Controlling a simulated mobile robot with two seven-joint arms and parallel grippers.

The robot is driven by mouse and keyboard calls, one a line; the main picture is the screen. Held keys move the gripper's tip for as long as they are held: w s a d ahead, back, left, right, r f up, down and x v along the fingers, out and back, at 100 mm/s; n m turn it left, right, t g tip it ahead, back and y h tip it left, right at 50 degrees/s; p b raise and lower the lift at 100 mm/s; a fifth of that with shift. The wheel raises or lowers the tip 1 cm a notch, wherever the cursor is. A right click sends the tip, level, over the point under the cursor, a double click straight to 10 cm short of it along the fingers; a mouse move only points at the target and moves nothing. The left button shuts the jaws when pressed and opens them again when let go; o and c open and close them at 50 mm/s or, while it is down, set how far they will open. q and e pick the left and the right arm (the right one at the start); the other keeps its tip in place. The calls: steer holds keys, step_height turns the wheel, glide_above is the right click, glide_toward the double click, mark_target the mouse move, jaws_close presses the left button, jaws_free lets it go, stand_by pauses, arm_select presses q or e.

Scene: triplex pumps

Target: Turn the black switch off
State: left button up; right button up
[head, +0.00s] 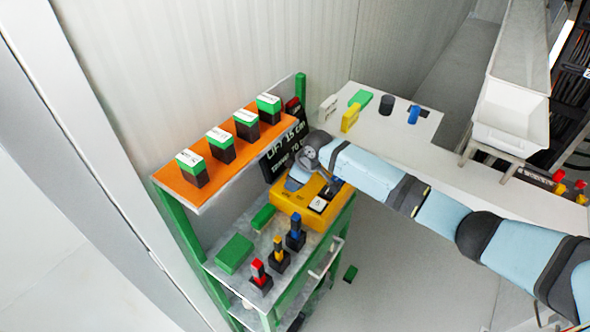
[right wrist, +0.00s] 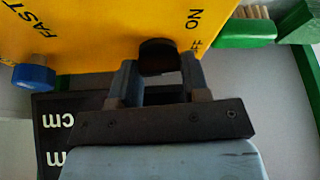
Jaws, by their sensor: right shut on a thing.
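The yellow control box (head: 287,203) sits on the upper metal shelf of the green rack. In the right wrist view the same yellow face (right wrist: 95,30) carries the words FAST, ON and a partly covered OFF. The round black switch (right wrist: 158,54) is beside ON and OFF, between the two fingers of my right gripper (right wrist: 160,76), which is shut on it. In the head view my right gripper (head: 297,180) is at the back of the box and hides the switch. The switch's exact setting cannot be read. My left gripper is not in view.
A blue knob (right wrist: 33,77) is on the box near FAST. A black sign (head: 282,150) with white text stands behind the box. An orange shelf (head: 180,188) bears several green-topped blocks. Red, yellow and blue-topped pieces (head: 278,254) stand in front. A white table (head: 400,130) is at right.

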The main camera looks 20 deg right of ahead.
steer(key=shift+r+m+h+p, duration=0.1)
steer(key=shift+m+h+p, duration=0.3)
steer(key=shift+m+p, duration=0.6)
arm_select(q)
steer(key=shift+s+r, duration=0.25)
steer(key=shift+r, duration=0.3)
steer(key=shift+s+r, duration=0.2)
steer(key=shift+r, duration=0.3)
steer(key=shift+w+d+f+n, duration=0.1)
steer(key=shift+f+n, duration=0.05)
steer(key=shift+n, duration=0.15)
arm_select(e)
steer(key=shift+m+t, duration=0.3)
steer(key=o, duration=0.6)
steer(key=shift+c, duration=0.2)
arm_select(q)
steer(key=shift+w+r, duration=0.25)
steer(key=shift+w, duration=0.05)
arm_select(e)
steer(key=shift+o, duration=0.4)
